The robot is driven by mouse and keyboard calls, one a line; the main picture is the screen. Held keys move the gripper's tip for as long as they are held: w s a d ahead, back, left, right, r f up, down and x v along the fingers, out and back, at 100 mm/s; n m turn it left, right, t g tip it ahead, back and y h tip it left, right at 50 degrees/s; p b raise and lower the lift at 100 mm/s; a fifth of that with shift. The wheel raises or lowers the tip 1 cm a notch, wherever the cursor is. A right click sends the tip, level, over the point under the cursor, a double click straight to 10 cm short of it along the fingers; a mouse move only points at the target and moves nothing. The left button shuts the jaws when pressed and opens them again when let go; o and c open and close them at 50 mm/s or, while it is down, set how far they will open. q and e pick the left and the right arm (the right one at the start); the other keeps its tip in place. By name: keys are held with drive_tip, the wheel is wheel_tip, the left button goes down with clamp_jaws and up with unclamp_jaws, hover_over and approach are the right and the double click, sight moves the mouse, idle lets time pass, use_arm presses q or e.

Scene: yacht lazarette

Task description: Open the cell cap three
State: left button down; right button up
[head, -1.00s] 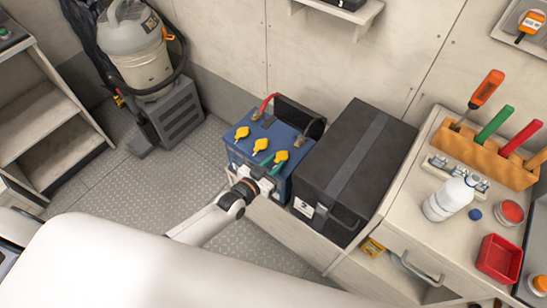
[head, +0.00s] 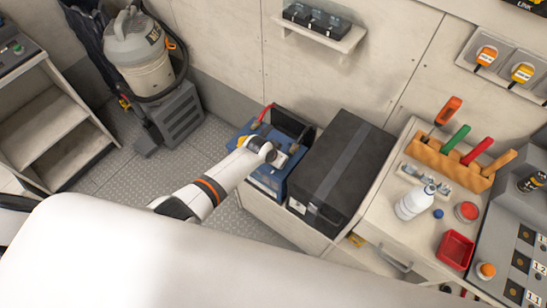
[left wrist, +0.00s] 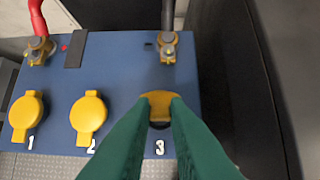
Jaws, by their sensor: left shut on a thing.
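A blue battery (head: 243,131) sits on the low locker, mostly behind my left arm in the head view. The left wrist view shows its top (left wrist: 115,60) with yellow caps one (left wrist: 27,112) and two (left wrist: 88,115) lying flat. Cap three (left wrist: 158,103), above the number 3, is between the green fingertips of my left gripper (left wrist: 159,98), which is shut on it. Cap three looks tilted up, with a dark spot under its near side. The fingers hide part of it. My right gripper is in neither view.
Red (left wrist: 40,22) and black cables rise from the battery terminals. A black box (head: 342,165) stands close to its right. The bench holds a white bottle (head: 415,203), a red tray (head: 456,250) and a tool rack (head: 450,165). A vacuum (head: 140,60) stands at the left.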

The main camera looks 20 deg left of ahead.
sight(285, 149)
use_arm(q)
drive_tip(key=shift+w+d+r+g+b, duration=0.2)
drive_tip(key=shift+w+d+g+b, duration=0.15)
drive_tip(key=shift+w+g, duration=0.3)
drive_tip(key=shift+w+d+g+y+b, duration=0.15)
drive_tip(key=shift+w+g+y+b, duration=0.05)
drive_tip(key=shift+g+y+b, duration=0.2)
drive_tip(key=g+b, duration=0.1)
drive_tip(key=b, duration=0.2)
drive_tip(key=w+g+y+b, duration=0.1)
drive_tip(key=g+b, duration=0.1)
drive_tip(key=b, duration=0.2)
drive_tip(key=w+d+f+g+b, duration=0.1)
drive_tip(key=g+b, duration=0.1)
drive_tip(key=b, duration=0.2)
drive_tip(key=shift+w+y, duration=0.2)
drive_tip(key=shift+y, duration=0.2)
drive_tip(key=shift+w+g+b, duration=0.1)
drive_tip(key=shift+g+b, duration=0.25)
drive_tip(key=shift+b, duration=0.7)
drive_tip(key=shift+r, duration=0.1)
drive_tip(key=c, duration=1.4)
unclamp_jaws()
drive_tip(key=shift+w, duration=0.1)
drive_tip(key=shift+w+a, duration=0.1)
